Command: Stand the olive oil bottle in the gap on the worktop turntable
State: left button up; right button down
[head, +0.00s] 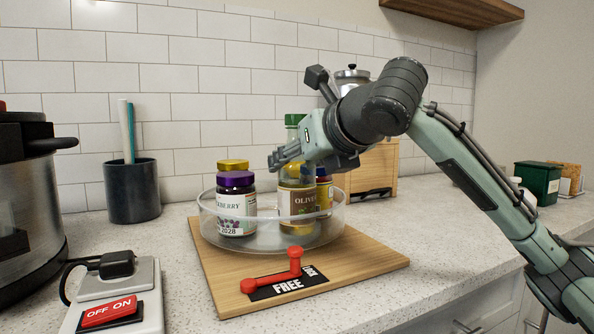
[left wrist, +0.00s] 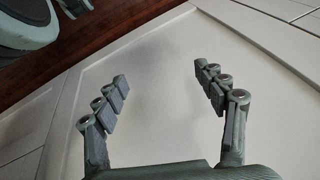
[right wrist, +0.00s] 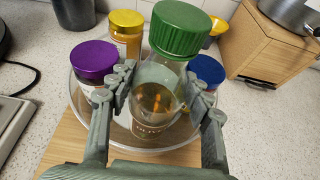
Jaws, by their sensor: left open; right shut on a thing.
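The olive oil bottle (head: 297,203) has a green cap and a label reading OLIVE. It stands upright within the turntable's clear rim, among the jars. My right gripper (right wrist: 160,90) is shut on the bottle below its green cap (right wrist: 180,28). The turntable (head: 222,237) is a clear round tray on a wooden board (head: 373,267). A purple-lidded jar (head: 237,204) stands left of the bottle, a yellow-lidded jar (head: 232,165) behind it, and a blue-lidded jar (right wrist: 207,71) on the right. I cannot tell whether the bottle's base touches the tray. My left gripper (left wrist: 160,85) is open and empty, facing cabinet fronts.
A red lever (head: 275,275) with a FREE label is on the board's front. A dark cup (head: 133,190) and a steel pot (head: 30,205) stand left. A power switch box (head: 112,300) is at front left. A wooden box (head: 375,172) stands behind right. The worktop right is mostly clear.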

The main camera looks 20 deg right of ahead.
pick_arm(q)
jog(key=shift+s+r, duration=0.1)
jog(key=shift+r, duration=0.1)
pick_arm(e)
jog(key=shift+f, duration=0.25)
jog(key=shift+f, duration=0.2)
jog(key=c, duration=0.7)
grip_release()
pick_arm(q)
jog(key=shift+f, duration=0.1)
pick_arm(e)
jog(key=shift+r, duration=0.1)
jog(key=shift+s+r, duration=0.2)
jog(key=shift+s, duration=0.1)
pick_arm(q)
jog(key=shift+w+d+f+p, duration=0.15)
jog(key=shift+f+p, duration=0.15)
jog(key=shift+f, duration=0.4)
jog(key=shift+w+a+f+p, duration=0.15)
jog(key=shift+f+p, duration=0.1)
jog(key=shift+f, duration=0.4)
pick_arm(e)
jog(key=shift+v, duration=5.65)
